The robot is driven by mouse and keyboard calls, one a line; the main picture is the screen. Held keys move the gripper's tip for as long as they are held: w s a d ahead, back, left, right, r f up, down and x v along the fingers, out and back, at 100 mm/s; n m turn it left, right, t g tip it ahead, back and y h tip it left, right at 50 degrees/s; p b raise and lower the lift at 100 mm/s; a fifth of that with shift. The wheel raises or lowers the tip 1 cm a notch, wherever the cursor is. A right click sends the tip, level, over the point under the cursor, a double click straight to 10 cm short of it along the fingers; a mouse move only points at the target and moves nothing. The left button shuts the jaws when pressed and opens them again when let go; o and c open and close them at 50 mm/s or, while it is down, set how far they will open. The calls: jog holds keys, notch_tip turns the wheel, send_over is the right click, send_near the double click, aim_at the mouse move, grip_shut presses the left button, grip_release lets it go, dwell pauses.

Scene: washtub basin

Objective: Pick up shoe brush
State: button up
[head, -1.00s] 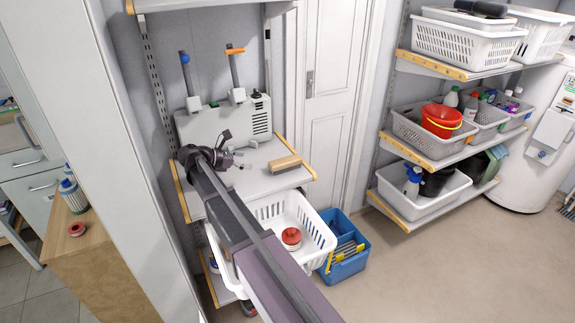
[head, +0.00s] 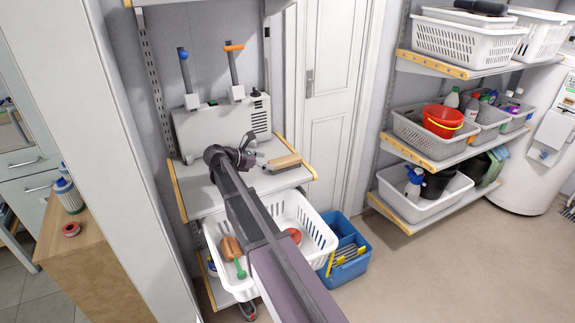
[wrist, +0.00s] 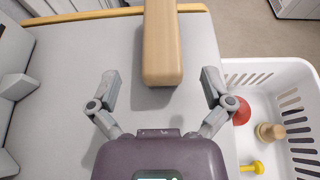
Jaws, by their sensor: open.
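The shoe brush, a pale wooden block (head: 284,161), lies on the grey shelf top (head: 210,199) near its right edge. In the wrist view the brush (wrist: 162,42) points away from me, its near end centred ahead of my palm. My gripper (wrist: 161,80) is open and empty, with one finger on each side of that near end in the picture. I see no finger touching it, and the height gap is hard to judge. In the head view my gripper (head: 254,157) is just left of the brush; its fingertips are small and partly hidden.
A grey machine (head: 222,127) with two upright levers stands at the back of the shelf. A white basket (head: 322,234) below holds a brown-and-green tool (head: 234,254) and a red item. A blue crate (head: 350,262) sits beside it. Shelves with baskets stand right.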

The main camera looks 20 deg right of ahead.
aim_at(274, 162)
jog(key=shift+b+x, duration=1.2)
jog(key=shift+x, duration=1.35)
jog(key=shift+f, duration=0.15)
jog(key=shift+s, duration=0.1)
jog(key=c, duration=1.3)
notch_tip(274, 162, up, 3)
jog(key=p, duration=0.3)
jog(key=s, duration=0.5)
jog(key=s+d+r+p, duration=0.1)
jog(key=s, duration=0.4)
jog(key=s+d+r+p, duration=0.1)
jog(key=s, duration=0.4)
jog(key=shift+s+d, duration=0.15)
jog(key=shift+s, duration=0.25)
